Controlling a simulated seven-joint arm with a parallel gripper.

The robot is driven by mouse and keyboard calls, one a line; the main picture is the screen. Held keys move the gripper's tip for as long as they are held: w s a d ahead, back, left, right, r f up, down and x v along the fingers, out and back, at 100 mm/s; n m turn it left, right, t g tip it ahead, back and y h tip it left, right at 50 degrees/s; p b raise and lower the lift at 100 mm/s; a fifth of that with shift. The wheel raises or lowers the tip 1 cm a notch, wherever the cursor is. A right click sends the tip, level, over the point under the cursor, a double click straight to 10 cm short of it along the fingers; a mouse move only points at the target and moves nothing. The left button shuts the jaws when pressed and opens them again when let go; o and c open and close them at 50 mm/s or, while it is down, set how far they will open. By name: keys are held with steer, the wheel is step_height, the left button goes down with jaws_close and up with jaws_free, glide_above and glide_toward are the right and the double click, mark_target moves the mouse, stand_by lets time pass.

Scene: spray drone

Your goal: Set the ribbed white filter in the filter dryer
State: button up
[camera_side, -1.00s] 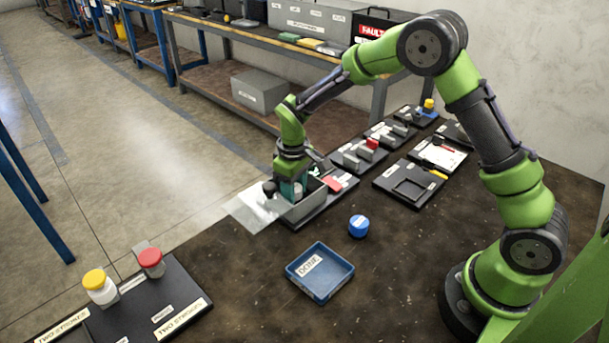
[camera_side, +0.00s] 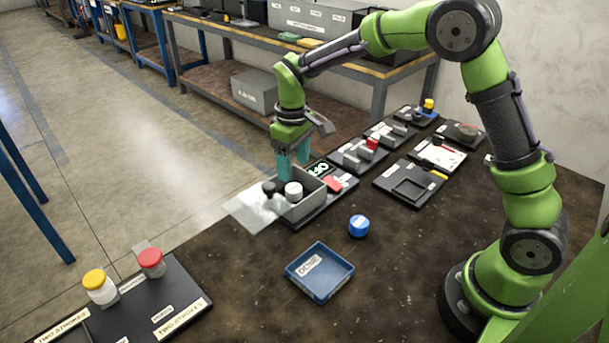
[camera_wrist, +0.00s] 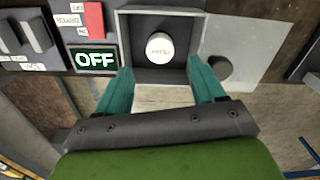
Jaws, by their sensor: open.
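The white filter (camera_side: 293,191) stands upright in the open grey box of the filter dryer (camera_side: 306,208). In the wrist view the filter (camera_wrist: 159,46) is a round white disc with small lettering, inside the square dryer box (camera_wrist: 127,30) and apart from its walls. My gripper (camera_side: 293,172) is open and empty, with its teal fingers above and behind the filter. In the wrist view the fingertips (camera_wrist: 160,70) are spread on both sides, below the filter. A sign reading OFF (camera_wrist: 95,59) and a red block (camera_wrist: 95,19) sit beside the box.
A dark knob (camera_side: 269,187) is on the box's left side, by a pale sheet (camera_side: 250,208). Black fixtures (camera_side: 409,184) line the right.

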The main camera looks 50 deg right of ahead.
steer(key=s+d+r+m+t+y, duration=0.1)
steer(key=s+r+m+t, duration=0.2)
steer(key=s+r, duration=0.85)
steer(key=s+r+m+t+y, duration=0.1)
steer(key=s+r+m+t, duration=0.1)
steer(key=s, duration=0.9)
steer(key=shift+r+m+t, duration=0.15)
steer(key=shift+m+t, duration=0.65)
steer(key=shift+t, duration=0.3)
steer(key=shift+w+d, duration=0.1)
steer(key=shift+c, duration=0.5)
